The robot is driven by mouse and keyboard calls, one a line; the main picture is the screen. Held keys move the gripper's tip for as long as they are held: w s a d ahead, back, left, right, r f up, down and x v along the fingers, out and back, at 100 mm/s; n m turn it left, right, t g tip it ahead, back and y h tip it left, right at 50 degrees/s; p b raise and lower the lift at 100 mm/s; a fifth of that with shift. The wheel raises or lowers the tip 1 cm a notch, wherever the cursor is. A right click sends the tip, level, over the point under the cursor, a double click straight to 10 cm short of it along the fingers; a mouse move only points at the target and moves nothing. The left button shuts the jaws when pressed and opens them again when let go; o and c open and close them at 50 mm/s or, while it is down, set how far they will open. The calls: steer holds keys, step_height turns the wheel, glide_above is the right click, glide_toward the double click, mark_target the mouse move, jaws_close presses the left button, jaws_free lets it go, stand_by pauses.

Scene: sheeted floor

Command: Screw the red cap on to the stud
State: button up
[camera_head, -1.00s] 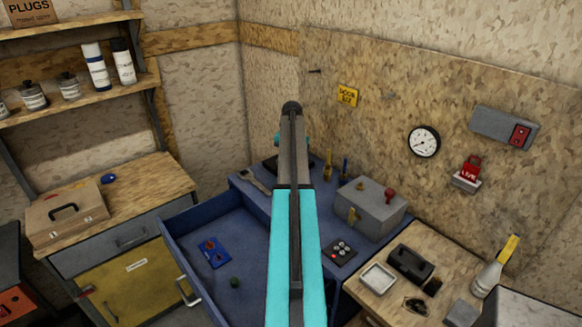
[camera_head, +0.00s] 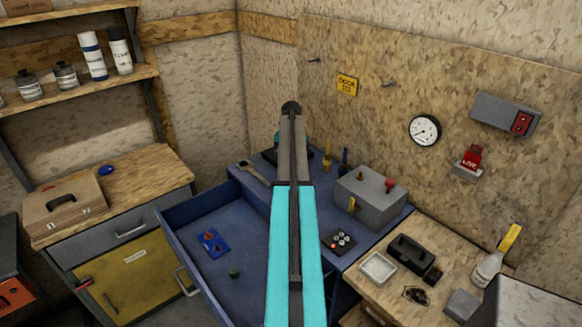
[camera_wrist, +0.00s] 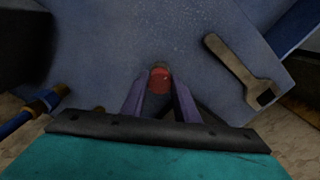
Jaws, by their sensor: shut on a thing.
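In the wrist view, my gripper (camera_wrist: 159,92) is shut on the red cap (camera_wrist: 159,76), which sits between the two fingertips. Below it is a dark blue speckled surface. I cannot see the stud; it may be hidden under the cap or the fingers, and I cannot tell whether the cap touches it. In the head view, my arm hides the gripper and the cap.
A wrench (camera_wrist: 240,70) lies right of my gripper in the wrist view. In the head view, a grey box (camera_head: 370,198) with a red knob stands on the blue bench beside an open drawer (camera_head: 178,232).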

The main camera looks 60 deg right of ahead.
steer(key=shift+f+b, duration=0.5)
steer(key=shift+f, duration=0.7)
stand_by(1.5)
steer(key=o, duration=0.5)
steer(key=shift+c, duration=0.2)
steer(key=c, duration=0.5)
steer(key=shift+o, duration=0.2)
steer(key=shift+m, duration=0.3)
